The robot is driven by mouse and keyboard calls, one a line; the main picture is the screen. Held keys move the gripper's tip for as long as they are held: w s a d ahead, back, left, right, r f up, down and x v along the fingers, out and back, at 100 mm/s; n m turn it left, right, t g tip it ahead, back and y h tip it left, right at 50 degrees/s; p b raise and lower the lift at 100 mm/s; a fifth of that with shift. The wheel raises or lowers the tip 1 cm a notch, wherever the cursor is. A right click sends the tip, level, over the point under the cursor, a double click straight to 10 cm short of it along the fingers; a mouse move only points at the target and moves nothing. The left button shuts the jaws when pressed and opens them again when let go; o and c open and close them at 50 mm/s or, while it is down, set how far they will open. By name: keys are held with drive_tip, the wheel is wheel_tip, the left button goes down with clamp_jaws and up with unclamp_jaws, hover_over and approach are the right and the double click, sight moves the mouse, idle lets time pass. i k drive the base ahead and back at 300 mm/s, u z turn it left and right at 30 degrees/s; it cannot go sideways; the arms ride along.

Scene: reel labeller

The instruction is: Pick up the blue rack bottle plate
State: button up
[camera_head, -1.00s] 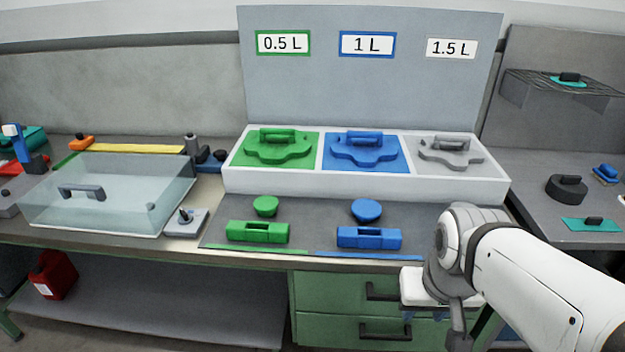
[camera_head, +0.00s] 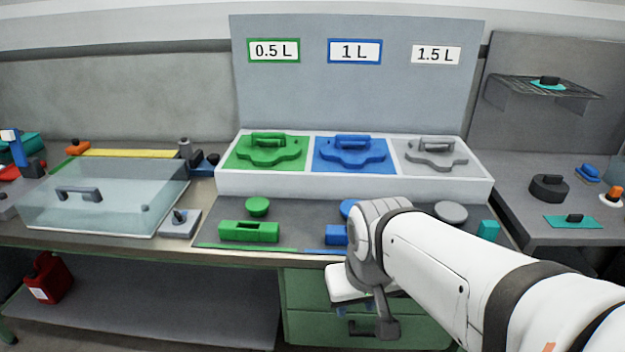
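The blue rack bottle plate (camera_head: 350,153) lies in the middle compartment of the white rack (camera_head: 250,183), below the "1 L" label (camera_head: 354,51). It is a flat bottle-shaped plate with a raised handle on top. My gripper (camera_head: 368,308) is low in front of the bench's front edge, well below and nearer than the plate, and apart from it.
Green (camera_head: 268,150) and grey (camera_head: 432,152) plates lie in the side compartments. My arm partly covers a blue block (camera_head: 336,235) and blue disc (camera_head: 348,208) on the mat. A green block (camera_head: 248,232) and clear-lidded box (camera_head: 105,195) stand left.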

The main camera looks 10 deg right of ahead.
sight(346, 206)
drive_tip(key=z, duration=0.05)
drive_tip(key=i, duration=1)
drive_tip(key=u, duration=0.1)
